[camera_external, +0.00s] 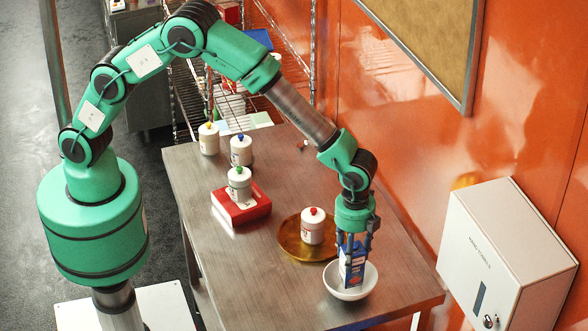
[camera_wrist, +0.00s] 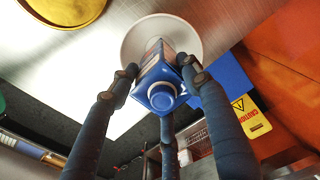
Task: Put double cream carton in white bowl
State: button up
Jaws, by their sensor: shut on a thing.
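The blue and white double cream carton (camera_external: 352,262) is upright at the white bowl (camera_external: 350,292), its lower end inside the rim in the external view. Whether it touches the bowl's bottom is hidden. My gripper (camera_external: 356,240) is above the bowl and shut on the upper part of the carton. In the wrist view the blue carton top with its round cap (camera_wrist: 162,97) sits between the fingers of my gripper (camera_wrist: 160,82). The white bowl (camera_wrist: 140,40) shows behind the carton there.
A brass plate (camera_external: 290,238) with a red-knobbed jar (camera_external: 312,227) stands left of the bowl. A green-knobbed jar (camera_external: 240,184) is on a red box (camera_external: 242,208). Two more jars stand behind. A white wall cabinet (camera_external: 500,255) is right of the steel table (camera_external: 265,290).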

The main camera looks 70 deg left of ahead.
dwell(0.3)
jog(key=shift+f, duration=1.9)
jog(key=shift+f, duration=0.1)
jog(key=o, duration=1.4)
notch_tip(320, 180, up, 12)
jog(key=shift+r, duration=0.1)
